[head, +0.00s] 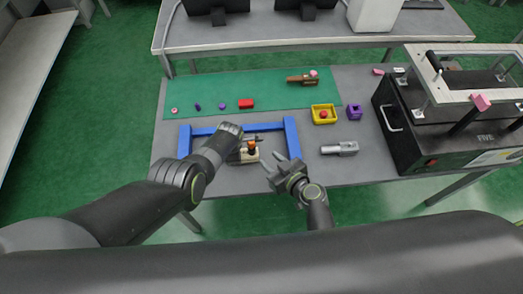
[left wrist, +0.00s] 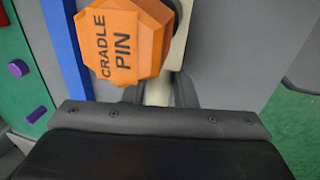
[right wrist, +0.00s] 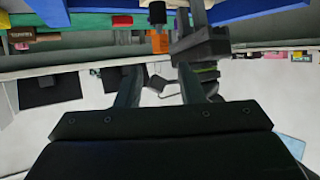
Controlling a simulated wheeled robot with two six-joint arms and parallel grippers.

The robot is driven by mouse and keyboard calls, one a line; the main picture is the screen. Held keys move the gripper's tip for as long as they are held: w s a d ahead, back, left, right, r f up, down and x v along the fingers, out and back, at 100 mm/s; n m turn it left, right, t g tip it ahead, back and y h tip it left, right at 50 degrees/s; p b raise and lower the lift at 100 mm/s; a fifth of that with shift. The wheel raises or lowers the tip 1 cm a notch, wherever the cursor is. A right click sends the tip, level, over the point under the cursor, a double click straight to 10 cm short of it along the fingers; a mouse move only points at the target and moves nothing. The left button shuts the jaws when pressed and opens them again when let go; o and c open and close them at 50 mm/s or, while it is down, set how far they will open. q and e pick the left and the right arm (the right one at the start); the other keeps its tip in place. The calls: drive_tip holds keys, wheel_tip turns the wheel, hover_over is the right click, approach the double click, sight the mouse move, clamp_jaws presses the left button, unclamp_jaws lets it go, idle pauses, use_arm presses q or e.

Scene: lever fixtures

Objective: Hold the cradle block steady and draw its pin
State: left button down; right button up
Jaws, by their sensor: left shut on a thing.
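The cradle block (head: 250,157) is a small cream piece on the table in front of the blue frame. An orange pin head (head: 251,146) sits on it. In the left wrist view the orange head (left wrist: 128,42) is labelled CRADLE PIN, and part of the cream block (left wrist: 157,92) shows below it. My left gripper (head: 240,150) is shut on the cradle block; its fingertips are mostly hidden under the pin head. My right gripper (head: 275,172) is open and empty, to the right of the block. The right wrist view shows the orange pin (right wrist: 160,43) beyond its spread fingers.
A blue frame (head: 291,135) stands around the block's back and sides. A grey metal part (head: 340,148) lies to the right. A black machine (head: 400,125) fills the right side. The green mat (head: 285,98) has free room.

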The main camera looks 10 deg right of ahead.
sight(254, 146)
drive_tip(key=x, duration=1)
drive_tip(key=shift+f, duration=0.15)
drive_tip(key=shift+c, duration=0.4)
clamp_jaws()
